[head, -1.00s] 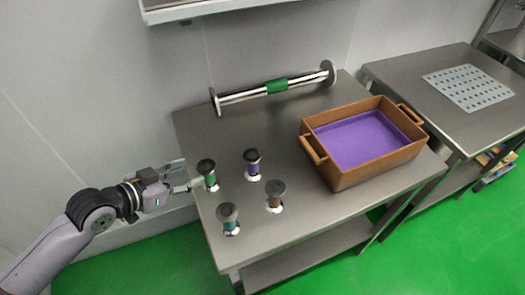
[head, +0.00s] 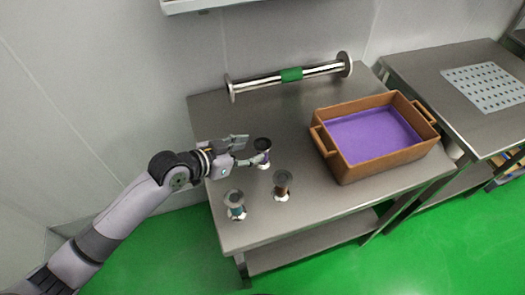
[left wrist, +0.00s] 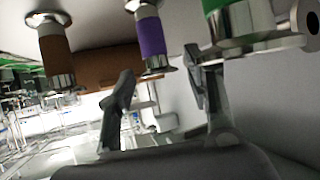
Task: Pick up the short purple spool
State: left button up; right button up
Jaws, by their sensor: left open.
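The short purple spool (head: 265,153) stands upright on the steel table, with a dark top disc and a pale foot. In the left wrist view its purple body (left wrist: 152,37) shows just beyond the space between my fingertips. My left gripper (head: 252,149) is open beside it, coming from the left at low height. Its fingers also show in the left wrist view (left wrist: 161,68). One fingertip overlaps the spool in the head view, and I cannot tell whether they touch. My right gripper is not in view.
A brown spool (head: 282,186) and a teal spool (head: 236,204) stand in front. A brown crate (head: 345,168) with a purple bottom stands right. A long rod (head: 290,75) lies behind.

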aim_at(257, 148)
pick_arm(q)
jog(key=shift+w+d, duration=0.15)
jog(key=shift+d, duration=0.15)
jog(key=p+x, duration=0.1)
jog(key=x, duration=0.3)
jog(key=shift+d+r+p, duration=0.1)
jog(key=shift+d+p, duration=0.25)
jog(key=shift+w, duration=0.2)
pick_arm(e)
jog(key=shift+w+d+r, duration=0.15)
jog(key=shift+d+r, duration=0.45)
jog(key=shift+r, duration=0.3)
pick_arm(q)
jog(key=shift+c, duration=0.3)
jog(key=c, duration=1)
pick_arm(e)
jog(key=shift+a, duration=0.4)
